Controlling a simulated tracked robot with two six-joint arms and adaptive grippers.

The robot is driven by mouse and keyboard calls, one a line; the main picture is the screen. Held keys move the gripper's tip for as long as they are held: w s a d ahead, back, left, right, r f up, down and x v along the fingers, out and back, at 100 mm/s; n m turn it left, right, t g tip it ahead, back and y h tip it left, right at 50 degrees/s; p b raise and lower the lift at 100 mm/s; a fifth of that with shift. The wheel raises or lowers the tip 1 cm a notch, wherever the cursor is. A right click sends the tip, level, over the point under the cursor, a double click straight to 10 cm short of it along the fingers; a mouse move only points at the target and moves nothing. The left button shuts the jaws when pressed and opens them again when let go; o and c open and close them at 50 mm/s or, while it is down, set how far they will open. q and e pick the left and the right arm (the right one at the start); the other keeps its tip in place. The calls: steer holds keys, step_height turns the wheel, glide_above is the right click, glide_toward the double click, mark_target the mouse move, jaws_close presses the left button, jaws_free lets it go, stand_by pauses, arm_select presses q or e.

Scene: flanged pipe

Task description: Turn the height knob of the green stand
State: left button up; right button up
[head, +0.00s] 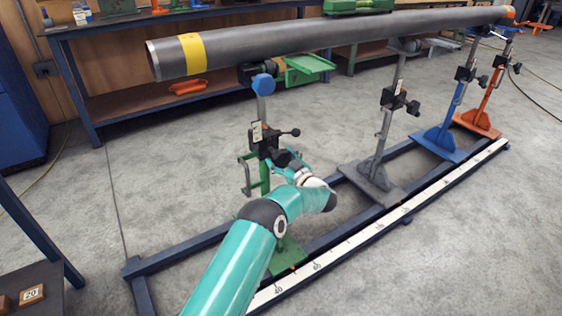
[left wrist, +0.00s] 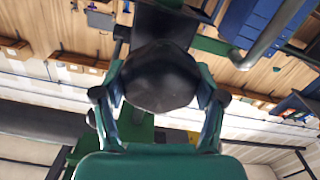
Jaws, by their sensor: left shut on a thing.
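The green stand (head: 264,182) is the nearest stand under the long pipe (head: 320,36), with a blue head on a grey post and a black clamp. My left gripper (head: 288,163) reaches the stand from the front, at the black height knob just below the clamp. In the left wrist view the dark, faceted knob (left wrist: 160,78) fills the space between the two teal fingers of the gripper (left wrist: 160,92), one on each side. The gripper is shut on the knob. In the head view the gripper and wrist hide part of the knob and the lower stand. My right gripper is out of view.
A grey stand (head: 376,172), a blue stand (head: 441,136) and an orange stand (head: 480,118) follow along the dark floor rails. A white ruler strip (head: 370,234) runs along the front rail. A workbench (head: 150,24) stands behind.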

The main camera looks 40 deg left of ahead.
arm_select(q)
steer(key=n+b, duration=0.1)
steer(key=n, duration=0.1)
steer(key=n+b, duration=0.4)
steer(key=shift+f, duration=0.3)
steer(key=n+b, duration=0.3)
steer(key=n, duration=0.1)
steer(key=shift+s+f+b, duration=0.1)
steer(key=shift+b, duration=0.25)
steer(key=shift+n+b, duration=0.9)
steer(key=shift+n, duration=0.4)
steer(key=shift+s, duration=0.1)
steer(key=o, duration=1.1)
steer(key=shift+o, duration=0.2)
steer(key=shift+r, duration=0.2)
